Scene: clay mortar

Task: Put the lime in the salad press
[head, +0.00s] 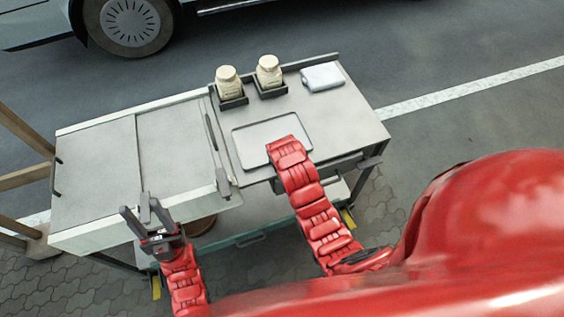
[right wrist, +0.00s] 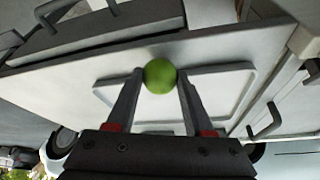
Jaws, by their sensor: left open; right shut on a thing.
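The lime (right wrist: 160,76) is a green ball between the fingertips of my right gripper (right wrist: 160,84) in the right wrist view. That gripper is shut on it, and a pale rectangular tray shows behind. In the head view my right arm reaches to the tray (head: 255,138) on the cart, and its gripper and the lime are hidden. My left gripper (head: 142,212) is open and empty at the cart's front left edge. A brown round thing (head: 200,226) shows partly below the cart top. I cannot tell whether it is the salad press.
The grey cart (head: 345,118) has a closed lid section (head: 95,165) on its left. Two cream jars (head: 229,82) (head: 269,70) stand in dark holders at the back, beside a folded white cloth (head: 323,77). A vehicle (head: 30,25) stands behind.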

